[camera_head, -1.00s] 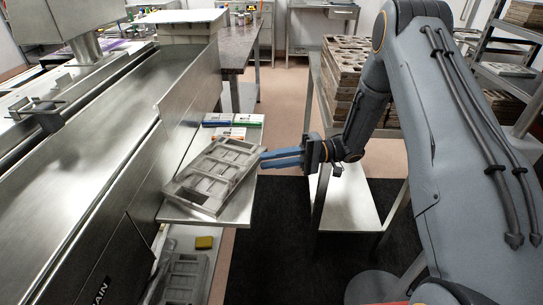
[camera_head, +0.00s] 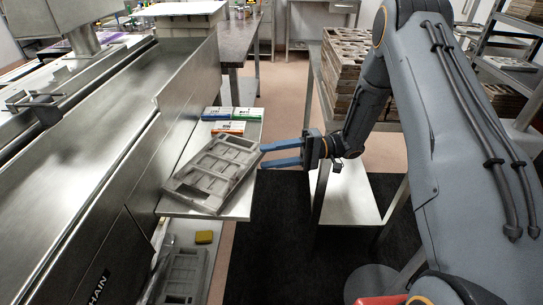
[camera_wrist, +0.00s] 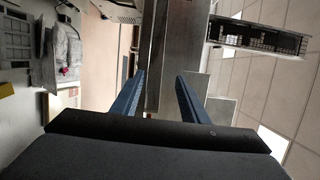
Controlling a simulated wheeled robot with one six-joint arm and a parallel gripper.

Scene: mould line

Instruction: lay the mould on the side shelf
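The mould (camera_head: 213,184), a grey rectangular plate with several recessed pockets, lies on the metal side shelf (camera_head: 240,205) beside the machine. It sits at an angle to the shelf edges, with its right edge close to the shelf's right edge. My gripper (camera_head: 264,155) is open at the right of the mould, its two blue fingers spread. The fingertips are close to the mould's right edge; I cannot tell if they touch. In the wrist view my gripper (camera_wrist: 160,80) is also open, with nothing held between the fingers.
Several small coloured boxes (camera_head: 228,127) lie at the back of the shelf. Below are a yellow block (camera_head: 204,237) and another grey mould-like plate (camera_head: 187,268). A metal cart (camera_head: 345,205) bears stacked brown moulds (camera_head: 343,68) behind my arm. Dark floor matting (camera_head: 270,235) lies clear.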

